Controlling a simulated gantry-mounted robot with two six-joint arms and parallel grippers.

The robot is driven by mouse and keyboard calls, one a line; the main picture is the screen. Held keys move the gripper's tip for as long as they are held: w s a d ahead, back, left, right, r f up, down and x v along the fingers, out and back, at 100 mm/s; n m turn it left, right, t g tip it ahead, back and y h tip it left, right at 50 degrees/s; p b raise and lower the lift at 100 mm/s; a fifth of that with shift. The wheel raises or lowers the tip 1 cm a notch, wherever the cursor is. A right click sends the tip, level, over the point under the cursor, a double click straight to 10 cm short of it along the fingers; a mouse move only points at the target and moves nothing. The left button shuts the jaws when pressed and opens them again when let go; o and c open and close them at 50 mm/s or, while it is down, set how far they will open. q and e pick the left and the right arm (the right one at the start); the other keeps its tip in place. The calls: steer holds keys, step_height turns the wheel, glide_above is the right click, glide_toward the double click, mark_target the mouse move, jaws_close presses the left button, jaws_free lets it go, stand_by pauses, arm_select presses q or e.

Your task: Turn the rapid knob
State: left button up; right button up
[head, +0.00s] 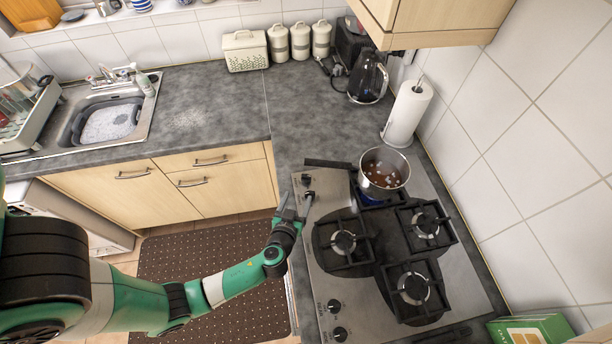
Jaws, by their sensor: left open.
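The gas hob (385,252) has knobs along its left edge. Two knobs are toward the back, a rear one (306,180) and one just in front of it (309,194). Two more are toward the front, an upper one (334,306) and a lower one (340,334). Small lettering beside them is too small to read surely, so I cannot tell which is the rapid knob. My left gripper (295,203) is open and empty at the hob's left edge. Its right fingertip is close to the second rear knob; I cannot tell whether they touch. My right gripper is out of view.
A steel pot (384,174) of brownish liquid sits on the back burner, blue flame below, its dark handle (330,164) pointing left above the rear knobs. Black grates (413,287) cover the other burners. A paper towel roll (407,112) and kettle (368,80) stand behind.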

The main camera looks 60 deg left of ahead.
mark_target(306, 176)
arm_select(q)
steer(key=b+x, duration=0.1)
steer(key=x, duration=1)
steer(key=shift+w+a+f, duration=0.1)
steer(key=shift+w+a, duration=0.1)
jaws_close()
